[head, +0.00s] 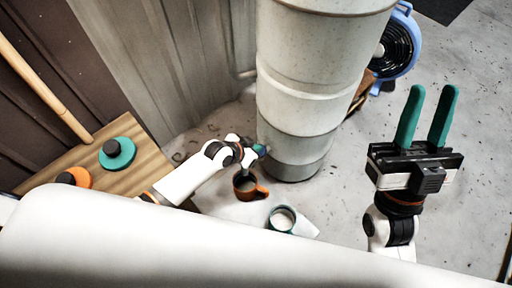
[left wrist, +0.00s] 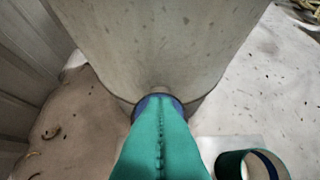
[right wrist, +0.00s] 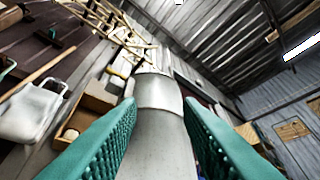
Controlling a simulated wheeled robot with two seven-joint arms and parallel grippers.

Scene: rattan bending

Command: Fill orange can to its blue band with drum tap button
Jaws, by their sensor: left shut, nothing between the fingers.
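The tall pale grey drum (head: 300,100) stands at centre in the head view and fills the top of the left wrist view (left wrist: 155,40). My left gripper (head: 261,150) is shut and empty, its fingertips at the drum's lower side. In the left wrist view its teal fingers reach a blue ring (left wrist: 158,101) on the drum; they hide most of it, so I cannot tell whether they press the button. The orange can (head: 248,188) stands upright just below that gripper; its level and blue band are not clear. My right gripper (head: 434,92) is open and empty, apart on the right.
A teal can (head: 283,219) with a pale inside stands close to the orange can. A wooden bench (head: 145,157) at left holds a teal lid (head: 117,153) and an orange lid (head: 74,178). A blue fan (head: 398,45) is behind the drum.

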